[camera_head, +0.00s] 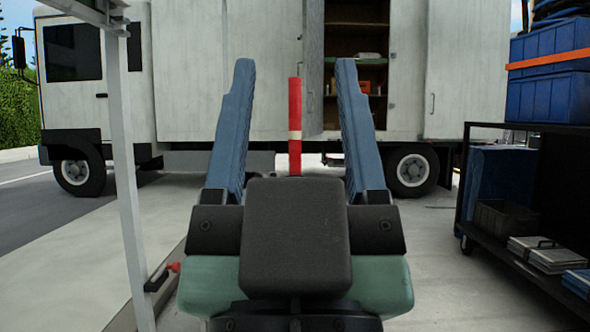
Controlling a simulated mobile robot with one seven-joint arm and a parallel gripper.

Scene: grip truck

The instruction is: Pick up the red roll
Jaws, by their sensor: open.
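The red roll (295,104) stands upright as a thin red stick with a pale band partway down. Its lower end is hidden behind the dark body of my gripper. My gripper (294,66) is open, with one blue finger on each side of the roll in the picture. Clear gaps show between the roll and both fingers. I cannot tell from this view alone how far beyond or between the fingers the roll is.
A white truck (200,70) with an open side door and shelves (357,55) stands behind. A black cart (500,245) with blue crates (548,98) is at the right. A white post (124,170) rises at the left. Concrete floor between them is mostly clear.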

